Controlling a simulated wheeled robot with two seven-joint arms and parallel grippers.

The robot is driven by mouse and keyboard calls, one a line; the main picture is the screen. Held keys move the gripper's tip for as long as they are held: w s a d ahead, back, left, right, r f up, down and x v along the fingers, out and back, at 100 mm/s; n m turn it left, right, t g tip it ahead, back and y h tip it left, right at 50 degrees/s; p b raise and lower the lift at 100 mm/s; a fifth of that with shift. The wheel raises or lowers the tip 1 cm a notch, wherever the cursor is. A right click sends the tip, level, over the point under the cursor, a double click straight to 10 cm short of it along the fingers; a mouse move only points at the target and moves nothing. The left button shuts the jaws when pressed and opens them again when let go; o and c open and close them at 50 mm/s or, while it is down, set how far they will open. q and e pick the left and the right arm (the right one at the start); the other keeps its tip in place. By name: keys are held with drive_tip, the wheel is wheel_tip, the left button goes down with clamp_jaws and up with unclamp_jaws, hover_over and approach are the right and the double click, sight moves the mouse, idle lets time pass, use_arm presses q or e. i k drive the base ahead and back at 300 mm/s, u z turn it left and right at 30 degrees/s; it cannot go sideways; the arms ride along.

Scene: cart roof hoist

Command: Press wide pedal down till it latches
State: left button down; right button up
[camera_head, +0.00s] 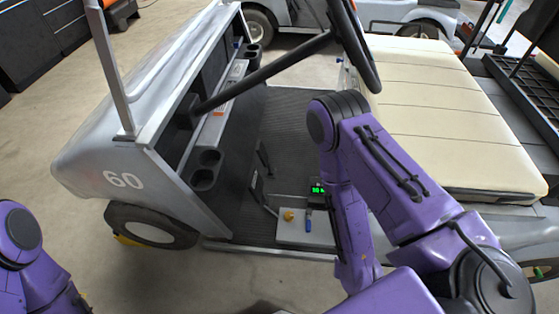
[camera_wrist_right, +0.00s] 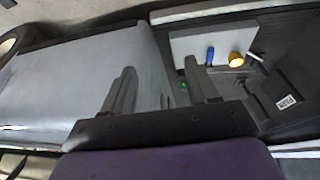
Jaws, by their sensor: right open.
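The cart's footwell (camera_head: 290,130) holds two dark upright pedal shapes. One pedal (camera_head: 264,157) stands farther in, and another (camera_head: 256,187) stands nearer the sill. I cannot tell for sure which is the wide one. In the right wrist view a dark plate-like part (camera_wrist_right: 268,95) with a small white label lies at the right, likely a pedal. My right gripper (camera_wrist_right: 160,68) is open and empty, with its fingers apart, left of that plate and not touching it. In the head view the right gripper is hidden by its own arm. My left gripper is out of view.
The steering wheel (camera_head: 362,45) and cream seat (camera_head: 440,110) flank the footwell. Open floor lies front left.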

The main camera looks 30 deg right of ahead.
sight(256, 184)
drive_tip(key=z, duration=0.5)
drive_tip(key=k, duration=1)
drive_tip(key=u, duration=0.5)
